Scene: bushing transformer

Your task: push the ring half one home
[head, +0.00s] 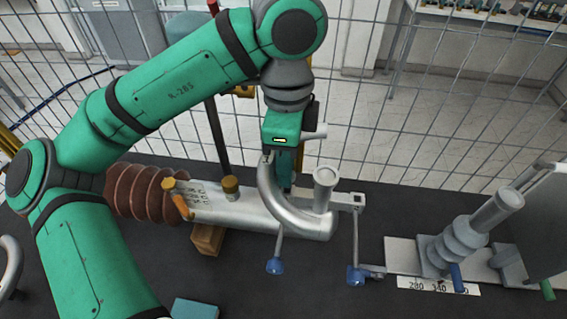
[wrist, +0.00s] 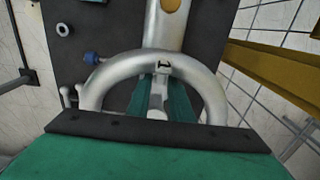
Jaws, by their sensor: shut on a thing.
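Ring half one (head: 268,200) is a thick, silver, curved tube at the right part of the silver bushing body (head: 230,208). In the wrist view the ring half (wrist: 105,75) is an arch with a small dark mark at its top, and the silver body (wrist: 165,25) lies beyond it. My gripper (head: 284,178) reaches down from above beside the curve. In the wrist view the green fingers of my gripper (wrist: 160,100) are closed at the inner side of the arch's top. I cannot tell whether the ring half is fully seated against the body.
Blue-ended rods (head: 275,265) (head: 356,275) stand in front. A grey fixture (head: 455,245) with a numbered scale (head: 438,286) is at right. A wire fence (head: 440,110) runs behind.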

